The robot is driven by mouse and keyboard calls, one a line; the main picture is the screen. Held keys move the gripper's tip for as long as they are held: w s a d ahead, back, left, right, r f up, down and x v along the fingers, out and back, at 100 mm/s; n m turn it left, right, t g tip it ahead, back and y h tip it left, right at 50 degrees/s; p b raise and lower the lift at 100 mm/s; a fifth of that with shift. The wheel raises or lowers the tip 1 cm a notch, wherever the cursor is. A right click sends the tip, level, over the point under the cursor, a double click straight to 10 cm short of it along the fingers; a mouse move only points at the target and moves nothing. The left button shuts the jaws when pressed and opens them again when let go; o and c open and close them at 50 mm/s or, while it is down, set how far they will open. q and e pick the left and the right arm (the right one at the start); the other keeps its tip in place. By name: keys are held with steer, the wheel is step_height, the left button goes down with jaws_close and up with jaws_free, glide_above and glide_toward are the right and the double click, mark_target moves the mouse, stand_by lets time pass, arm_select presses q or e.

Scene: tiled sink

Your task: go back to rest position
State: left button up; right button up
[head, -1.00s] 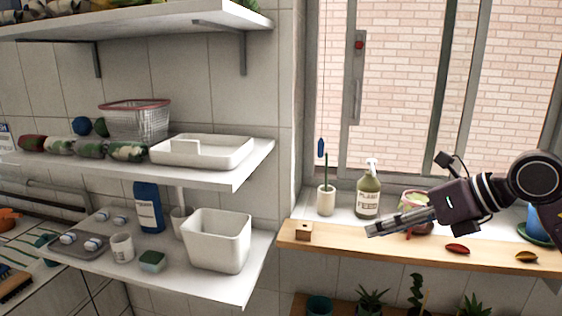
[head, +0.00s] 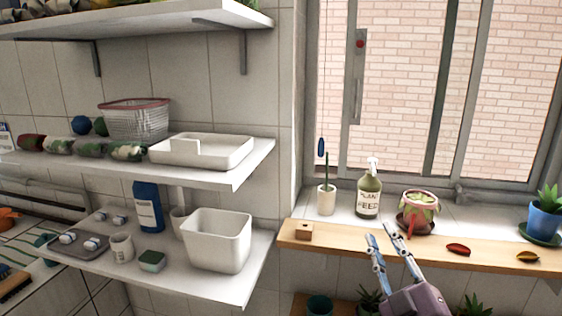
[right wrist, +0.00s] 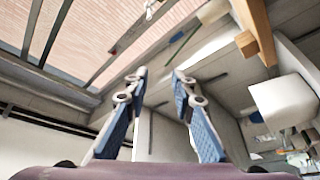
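My right gripper (head: 388,241) is at the lower right of the head view, in front of the wooden ledge under the window. Its two fingers point up and stand apart with nothing between them. In the right wrist view the two blue-padded fingers (right wrist: 158,75) are also spread and empty. My left gripper does not show in either view.
The wooden ledge (head: 465,248) carries a small wooden block (head: 304,231) and red and yellow leaf-shaped pieces. A plant feed bottle (head: 368,196) and a patterned pot (head: 419,211) stand on the sill. Shelves at left hold a white bin (head: 217,241) and a tray.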

steer(key=s+d+f+m+g+h, duration=0.2)
steer(key=s+f+m+g, duration=0.25)
steer(key=f, duration=0.75)
steer(key=s+d+f+m+g+h, duration=0.25)
steer(key=s+f+g, duration=0.3)
steer(key=f, duration=0.65)
steer(key=s+a+f+m+g+y, duration=0.15)
steer(key=s+f+g, duration=0.25)
steer(key=s+f, duration=0.5)
steer(key=s+a+f+g+y, duration=0.1)
steer(key=s+a+f+g, duration=0.25)
steer(key=s, duration=0.85)
step_height(320, 180, down, 28)
steer(key=s+g, duration=0.2)
steer(key=s+d+f, duration=0.2)
steer(key=s+f, duration=0.5)
steer(key=s, duration=0.1)
steer(key=s+d+f, duration=0.1)
steer(key=s+f, duration=0.6)
steer(key=s, duration=0.2)
steer(key=shift+d+f+g, duration=0.3)
steer(key=shift+d+g, duration=0.05)
